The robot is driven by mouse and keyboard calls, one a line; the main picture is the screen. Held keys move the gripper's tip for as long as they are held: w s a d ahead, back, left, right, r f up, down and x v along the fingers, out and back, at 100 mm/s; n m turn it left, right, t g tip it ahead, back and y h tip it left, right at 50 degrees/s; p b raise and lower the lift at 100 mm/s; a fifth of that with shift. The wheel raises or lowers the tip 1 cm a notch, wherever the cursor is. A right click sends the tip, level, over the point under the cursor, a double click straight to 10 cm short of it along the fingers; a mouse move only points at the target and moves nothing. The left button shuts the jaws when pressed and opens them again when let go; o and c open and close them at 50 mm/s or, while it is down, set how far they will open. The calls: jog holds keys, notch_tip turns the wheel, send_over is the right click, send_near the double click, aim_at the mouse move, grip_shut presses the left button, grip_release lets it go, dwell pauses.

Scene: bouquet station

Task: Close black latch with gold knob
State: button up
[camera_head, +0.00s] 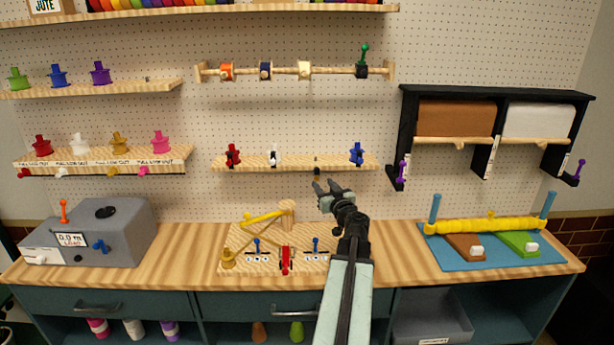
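A small dark piece (317,170) at the front edge of the middle wall shelf looks like the black latch. It stands between the white latch (273,156) and the blue latch (356,153). A gold knob cannot be made out clearly on it at this size. My gripper (325,183) is just below and slightly right of this piece, with its fingers pointing up toward the wall. The fingers are apart with nothing between them. A small gap shows between the fingertips and the dark piece; depth is hard to judge.
The middle shelf (300,163) also carries a red latch (233,155). A rod with coloured spools (335,71) is above. A black paper-roll rack (493,95) is to the right. A wooden jig (232,240) stands on the bench below left of my gripper.

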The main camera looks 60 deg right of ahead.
jog(key=x, duration=0.8)
jog(key=shift+w+a, duration=0.3)
jog(key=shift+a, duration=0.15)
grip_shut()
